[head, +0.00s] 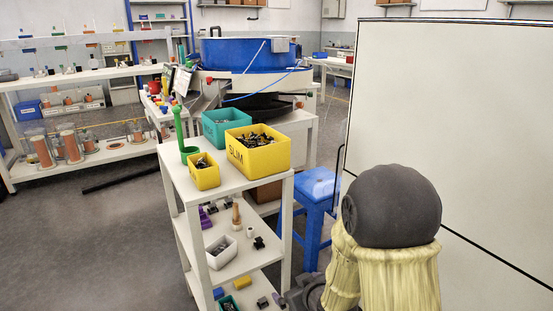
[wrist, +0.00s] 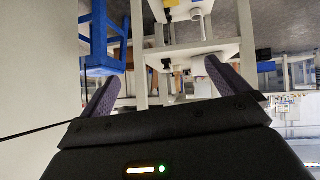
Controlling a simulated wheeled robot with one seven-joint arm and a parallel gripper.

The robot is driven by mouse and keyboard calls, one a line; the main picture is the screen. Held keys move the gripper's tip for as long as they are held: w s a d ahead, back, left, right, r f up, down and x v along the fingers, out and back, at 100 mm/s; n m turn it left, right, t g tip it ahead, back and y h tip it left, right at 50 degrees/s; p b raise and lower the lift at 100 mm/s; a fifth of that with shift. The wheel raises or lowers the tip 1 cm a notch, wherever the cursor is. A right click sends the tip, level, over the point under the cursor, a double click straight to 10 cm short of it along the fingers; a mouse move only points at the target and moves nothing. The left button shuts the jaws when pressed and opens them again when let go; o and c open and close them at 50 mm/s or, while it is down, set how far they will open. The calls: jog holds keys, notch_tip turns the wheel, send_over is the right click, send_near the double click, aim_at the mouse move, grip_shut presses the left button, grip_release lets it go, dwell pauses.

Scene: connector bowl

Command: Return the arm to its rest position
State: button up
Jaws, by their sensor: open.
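My gripper (wrist: 160,85) shows in the wrist view with its two dark fingers spread wide apart and nothing between them. In the wrist view the shelf stand appears turned over beyond the fingers, apart from them. In the head view my arm is at the lower right, with its dark round joint and pale yellow cover in front of a large white panel. The fingers are not clearly visible in the head view; the lower part of the arm is cut off by the picture's bottom edge.
A white shelf stand (head: 226,179) holds yellow bins (head: 258,157) and a teal bin (head: 214,138). A blue stool (head: 318,188) stands between it and the white panel (head: 450,110). A blue bowl machine (head: 240,55) is behind. Grey floor (head: 110,235) is open at left.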

jog(key=s+d+r+m+g+h+p, duration=0.25)
jog(key=s+d+r, duration=0.2)
jog(key=s, duration=0.35)
jog(key=s+d+r+m+g+h+p, duration=0.1)
jog(key=s+d+r+m+g, duration=0.35)
jog(key=s, duration=0.35)
notch_tip(320, 180, up, 37)
jog(key=n+p, duration=0.1)
jog(key=p, duration=3.7)
jog(key=shift+d+r, duration=0.2)
jog(key=shift+d, duration=0.15)
